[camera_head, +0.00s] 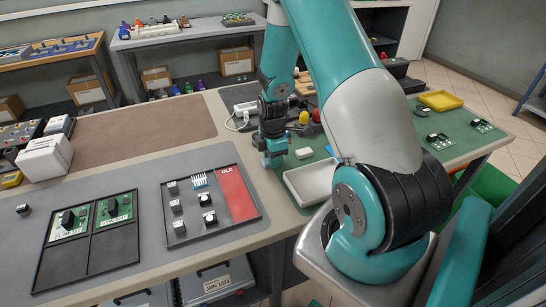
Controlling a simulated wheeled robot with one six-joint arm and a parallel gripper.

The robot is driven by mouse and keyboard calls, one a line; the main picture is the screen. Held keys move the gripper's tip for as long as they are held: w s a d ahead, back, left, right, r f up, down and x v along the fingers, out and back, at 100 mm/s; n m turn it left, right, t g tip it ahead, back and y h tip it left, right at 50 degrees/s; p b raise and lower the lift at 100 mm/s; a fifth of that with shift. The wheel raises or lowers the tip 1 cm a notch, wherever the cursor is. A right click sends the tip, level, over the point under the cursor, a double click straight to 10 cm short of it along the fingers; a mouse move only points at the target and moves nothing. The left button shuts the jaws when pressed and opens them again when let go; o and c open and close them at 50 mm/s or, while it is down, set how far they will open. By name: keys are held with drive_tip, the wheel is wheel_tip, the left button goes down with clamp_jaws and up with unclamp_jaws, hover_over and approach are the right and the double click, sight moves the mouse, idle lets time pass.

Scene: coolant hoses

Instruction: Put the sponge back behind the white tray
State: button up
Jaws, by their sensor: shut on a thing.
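The shallow white tray (312,183) lies on the green mat right of my gripper, partly hidden behind my arm. My gripper (272,163) points down at the left edge of the green mat, left of the white tray and slightly beyond it. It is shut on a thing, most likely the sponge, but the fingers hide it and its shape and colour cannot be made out. A small white block (303,153) lies on the mat just behind the white tray; I cannot tell what it is.
A black tray with a red section (236,194) and several small parts lies left of the gripper. A white box with a cable (245,112) and red and yellow round-topped items stand behind the gripper. A yellow tray (440,100) is far right. The brown mat (145,128) is clear.

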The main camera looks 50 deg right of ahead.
drive_tip(key=shift+f, duration=0.1)
drive_tip(key=o, duration=0.9)
drive_tip(key=shift+c, duration=0.2)
wheel_tip(320, 180, up, 12)
drive_tip(key=a+r, duration=0.4)
drive_tip(key=a, duration=0.3)
drive_tip(key=s+a+r+m+t+y, duration=0.1)
drive_tip(key=s+a+r, duration=0.15)
drive_tip(key=a, duration=0.45)
drive_tip(key=s+a+r+m+y, duration=0.1)
drive_tip(key=a+r+m, duration=0.1)
drive_tip(key=a+r, duration=0.3)
drive_tip(key=s+a+r+m+g+y, duration=0.1)
drive_tip(key=s+a+r, duration=0.3)
drive_tip(key=s+a, duration=0.9)
drive_tip(key=shift+s+a+m+y+b, duration=0.4)
drive_tip(key=shift+s+m+y, duration=0.15)
drive_tip(key=shift+m, duration=0.35)
